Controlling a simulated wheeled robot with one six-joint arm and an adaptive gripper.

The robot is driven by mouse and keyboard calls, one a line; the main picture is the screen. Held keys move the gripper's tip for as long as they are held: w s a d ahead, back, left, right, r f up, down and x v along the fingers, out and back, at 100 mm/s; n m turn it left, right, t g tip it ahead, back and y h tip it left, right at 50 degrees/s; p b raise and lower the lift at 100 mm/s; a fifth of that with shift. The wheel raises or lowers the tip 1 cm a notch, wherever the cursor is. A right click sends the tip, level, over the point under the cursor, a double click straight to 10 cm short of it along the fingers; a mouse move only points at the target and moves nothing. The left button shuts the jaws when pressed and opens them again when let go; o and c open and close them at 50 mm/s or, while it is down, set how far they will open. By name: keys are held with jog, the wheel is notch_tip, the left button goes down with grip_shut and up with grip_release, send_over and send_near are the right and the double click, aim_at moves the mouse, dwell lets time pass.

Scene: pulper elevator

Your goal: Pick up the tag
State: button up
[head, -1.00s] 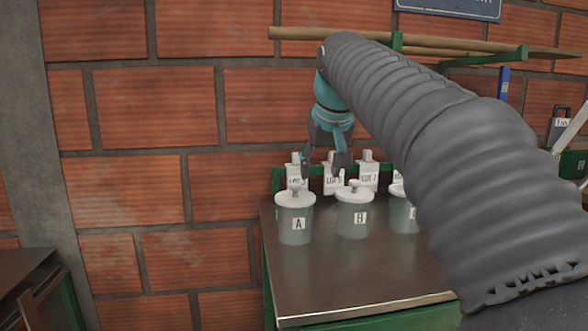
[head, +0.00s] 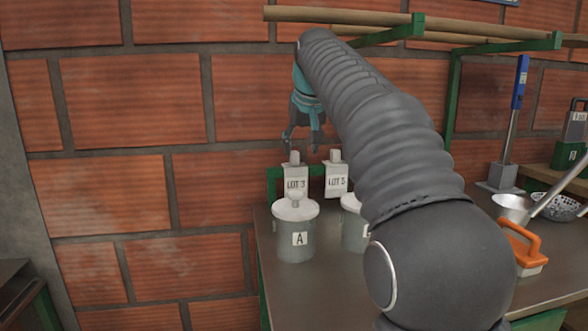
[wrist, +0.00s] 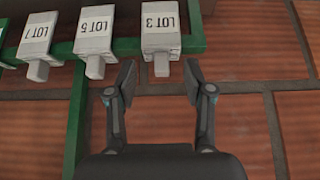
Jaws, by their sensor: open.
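White tags stand in a row on the green rail at the back of the table. The LOT 3 tag (head: 297,181) is leftmost in the head view, with the LOT 5 tag (head: 337,180) to its right. In the wrist view the LOT 3 tag (wrist: 161,28), LOT 5 tag (wrist: 97,30) and a third LOT tag (wrist: 37,34) appear upside down. My gripper (head: 303,140) is open and empty just above the LOT 3 tag. In the wrist view the LOT 3 tag's grip end lies between my gripper's fingertips (wrist: 160,77); whether it is at their depth, I cannot tell.
Lidded jar A (head: 295,240) stands in front of the LOT 3 tag; another jar (head: 355,232) is partly hidden by my arm. Wooden poles (head: 335,17) run overhead. An orange-handled tool (head: 524,250) and metal bowl (head: 512,207) lie at the right. A brick wall stands behind.

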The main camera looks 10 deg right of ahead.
aim_at(295, 152)
jog(key=w+p, duration=0.1)
jog(key=w, duration=0.4)
jog(key=shift+x, duration=2.55)
grip_shut()
